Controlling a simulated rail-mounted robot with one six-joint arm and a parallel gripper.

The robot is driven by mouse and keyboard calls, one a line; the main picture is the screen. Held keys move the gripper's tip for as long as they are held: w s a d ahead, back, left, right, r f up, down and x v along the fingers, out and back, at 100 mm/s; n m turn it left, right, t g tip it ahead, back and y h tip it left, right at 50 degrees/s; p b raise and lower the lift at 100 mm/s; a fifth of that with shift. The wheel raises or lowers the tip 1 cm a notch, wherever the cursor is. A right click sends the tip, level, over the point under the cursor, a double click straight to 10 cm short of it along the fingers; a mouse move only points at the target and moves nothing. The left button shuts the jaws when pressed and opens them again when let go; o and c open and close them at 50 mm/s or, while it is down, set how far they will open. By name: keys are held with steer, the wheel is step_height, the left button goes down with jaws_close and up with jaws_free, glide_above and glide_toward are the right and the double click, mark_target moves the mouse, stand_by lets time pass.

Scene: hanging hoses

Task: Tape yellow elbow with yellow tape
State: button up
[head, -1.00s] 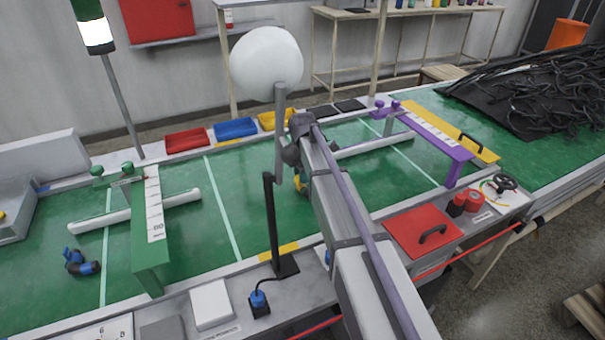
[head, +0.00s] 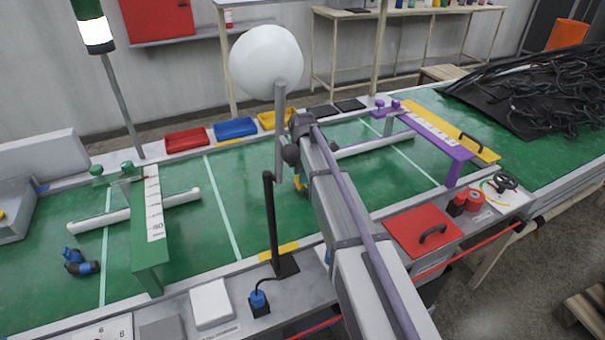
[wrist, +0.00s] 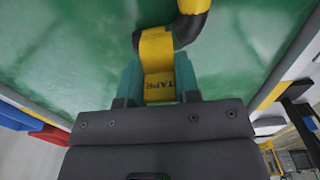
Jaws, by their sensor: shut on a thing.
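In the wrist view my gripper (wrist: 158,80) is shut on a yellow piece marked "TAPE" (wrist: 157,58), held between its teal fingers. The yellow tape's far end meets a black hose end (wrist: 185,35). A yellow elbow (wrist: 193,6) continues from that hose at the top edge, over the green surface. I cannot tell whether the tape is wrapped around the elbow or only touches the hose. In the head view my arm hides most of the gripper, and only a little yellow (head: 299,182) shows beside it.
The green bench (head: 190,240) has a green gauge frame (head: 148,225) at left and a purple one (head: 440,135) at right. A blue-ended elbow piece (head: 82,262) lies at left. A black post (head: 270,220) and a white balloon-like lamp (head: 266,62) stand near my arm. Red, blue and yellow trays (head: 235,127) line the back.

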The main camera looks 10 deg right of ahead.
steer(key=shift+f+b, duration=1)
steer(key=shift+f, duration=0.1)
steer(key=shift+f, duration=0.25)
